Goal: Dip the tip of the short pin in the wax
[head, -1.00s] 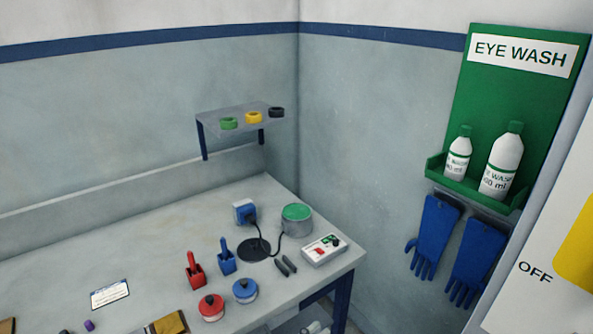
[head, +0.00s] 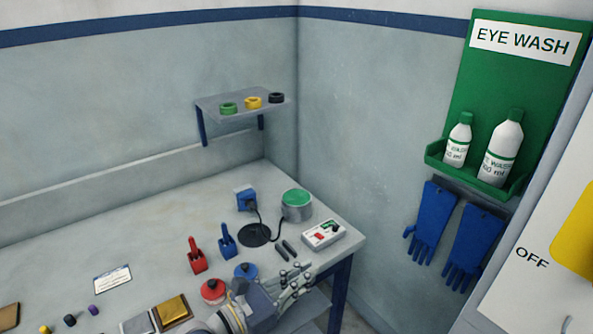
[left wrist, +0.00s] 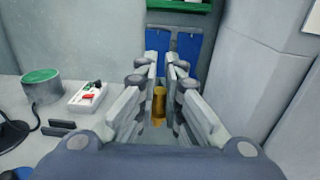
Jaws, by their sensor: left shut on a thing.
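The wax is the green surface in a grey pot (head: 297,203) at the back right of the bench; the pot also shows at the left of the left wrist view (left wrist: 42,88). My left gripper (head: 299,280) is over the bench's front right edge, nearer the camera than the pot and apart from it. In the left wrist view its fingers (left wrist: 160,88) are shut on a brass-coloured piece (left wrist: 159,104), which looks like the short pin. The pin's lower end is partly hidden, and I cannot make the pin out in the head view. My right gripper is not in view.
A white control box (head: 323,234) stands right of the pot, with a dark round plate (head: 255,235) to its left. Red (head: 213,290) and blue-topped jars (head: 246,271) and two scoops stand near my left arm. Blue gloves (head: 430,222) hang on the wall at right.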

